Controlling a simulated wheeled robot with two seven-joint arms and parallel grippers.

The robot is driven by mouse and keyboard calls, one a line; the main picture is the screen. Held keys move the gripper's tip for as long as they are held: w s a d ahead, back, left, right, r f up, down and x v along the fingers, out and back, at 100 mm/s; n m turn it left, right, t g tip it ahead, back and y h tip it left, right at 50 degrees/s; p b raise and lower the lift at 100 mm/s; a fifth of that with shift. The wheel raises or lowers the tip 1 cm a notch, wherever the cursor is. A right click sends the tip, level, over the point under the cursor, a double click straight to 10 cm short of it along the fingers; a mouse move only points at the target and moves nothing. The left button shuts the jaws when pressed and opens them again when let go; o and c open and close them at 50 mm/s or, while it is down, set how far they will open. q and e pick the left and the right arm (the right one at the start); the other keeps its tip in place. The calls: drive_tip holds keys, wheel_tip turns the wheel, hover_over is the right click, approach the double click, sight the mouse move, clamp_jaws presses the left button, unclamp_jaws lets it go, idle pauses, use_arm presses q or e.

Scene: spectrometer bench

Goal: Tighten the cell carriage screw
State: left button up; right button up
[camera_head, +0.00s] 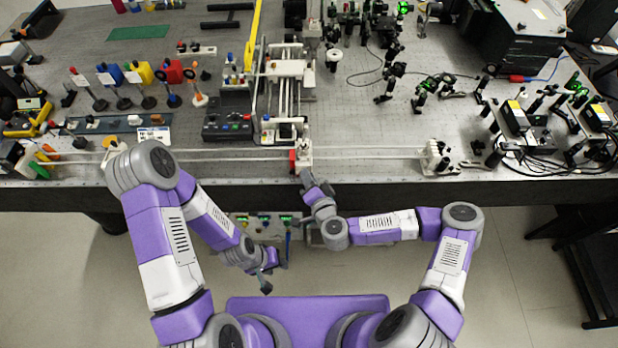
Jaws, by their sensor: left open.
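A small white carriage block (305,156) sits on the long pale rail (220,154) along the bench's front edge. A red part (292,160) shows on its left side; I cannot tell whether this is the screw. My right gripper (304,174) reaches up from the front edge to just below the carriage, touching or very close to it. Its fingers are too small to tell open from shut. My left gripper (266,284) hangs low in front of the bench, well away from the carriage, open and with nothing visible in it.
A lens-like mount (435,158) stands at the rail's right end. A dark control box (227,126) and a slide frame (284,85) stand behind the rail. Colored holders on posts (140,75) fill the left. Optics and cables crowd the right. Bare bench (345,110) lies right of the frame.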

clamp_jaws()
drive_tip(key=shift+a+f+m+t+h+b, duration=0.1)
drive_tip(key=shift+f+m+t+h+b, duration=0.3)
drive_tip(key=shift+m+t+b, duration=2.15)
drive_tip(key=shift+a+f+m+h+b, duration=0.15)
drive_tip(key=shift+m+h+b, duration=0.3)
drive_tip(key=shift+m+b, duration=4.65)
drive_tip(key=shift+a+f+m+t+h+b, duration=0.1)
drive_tip(key=shift+f+m+t+h+b, duration=0.3)
drive_tip(key=shift+m+t+b, duration=2.15)
drive_tip(key=m+g+b, duration=0.1)
drive_tip(key=m+g, duration=0.1)
drive_tip(key=m, duration=0.2)
drive_tip(key=shift+r+h, duration=0.1)
drive_tip(key=shift+h, duration=0.15)
drive_tip(key=o, duration=0.6)
unclamp_jaws()
